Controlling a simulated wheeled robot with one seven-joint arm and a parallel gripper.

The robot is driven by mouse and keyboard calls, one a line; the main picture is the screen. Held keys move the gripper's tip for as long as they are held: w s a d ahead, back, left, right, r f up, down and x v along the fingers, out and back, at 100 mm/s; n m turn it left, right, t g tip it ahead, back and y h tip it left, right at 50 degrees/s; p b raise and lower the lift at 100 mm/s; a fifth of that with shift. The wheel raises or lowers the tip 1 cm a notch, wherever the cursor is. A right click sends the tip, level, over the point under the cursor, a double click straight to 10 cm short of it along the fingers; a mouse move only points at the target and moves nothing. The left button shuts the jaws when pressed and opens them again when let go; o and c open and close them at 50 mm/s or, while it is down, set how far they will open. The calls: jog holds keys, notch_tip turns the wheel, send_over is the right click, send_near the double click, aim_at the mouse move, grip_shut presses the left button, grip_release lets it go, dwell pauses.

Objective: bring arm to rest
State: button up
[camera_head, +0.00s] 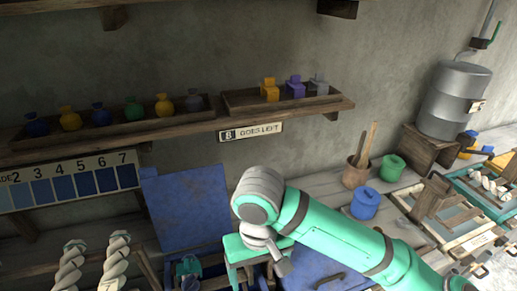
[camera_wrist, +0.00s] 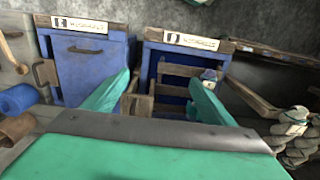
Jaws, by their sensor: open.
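My green gripper (camera_wrist: 160,82) is open in the wrist view, with its two fingers wide apart and nothing seen between them. In the wrist view the fingers point toward two blue boxes. One blue box (camera_wrist: 90,68) has a closed front with a handle; the other (camera_wrist: 180,52) is open, with wooden slats inside.
A raised blue panel (camera_head: 188,205) stands left of my arm. A blue pot (camera_head: 365,203), a green pot (camera_head: 392,167) and a brown tool pot (camera_head: 355,173) stand to the right. Twisted yarn hanks (camera_head: 115,262) stand at lower left.

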jog(key=w+a+r+m+t+y, duration=0.1)
jog(key=w+a+r+t+y, duration=0.15)
jog(key=a+y, duration=0.4)
jog(key=w+a+r+m+t+y, duration=0.1)
jog(key=w+a+r+t+y, duration=0.2)
jog(key=a, duration=0.7)
jog(key=w+a+r+m+t+y, duration=0.1)
jog(key=w+a+t+y, duration=0.35)
jog(key=a, duration=0.35)
jog(key=s+d+f+m+t+h, duration=0.3)
jog(key=s+d+f+m+h, duration=0.15)
jog(key=d+f, duration=0.4)
jog(key=s+d+f+m+t+h, duration=0.4)
jog(key=d+f+h, duration=0.15)
jog(key=f, duration=0.55)
jog(key=s+d+f+n+h, duration=0.1)
jog(key=s+d+n, duration=0.1)
jog(key=s, duration=0.6)
jog(key=s+d+f+n+g+h, duration=0.1)
jog(key=s+d+f+n, duration=0.1)
jog(key=s+d, duration=0.3)
jog(key=s+d+f+n+h, duration=0.2)
jog(key=s+d+n, duration=0.1)
jog(key=s, duration=0.7)
jog(key=shift+s+d+n+g, duration=0.2)
jog(key=shift+s+n+g, duration=0.1)
jog(key=shift+n, duration=0.15)
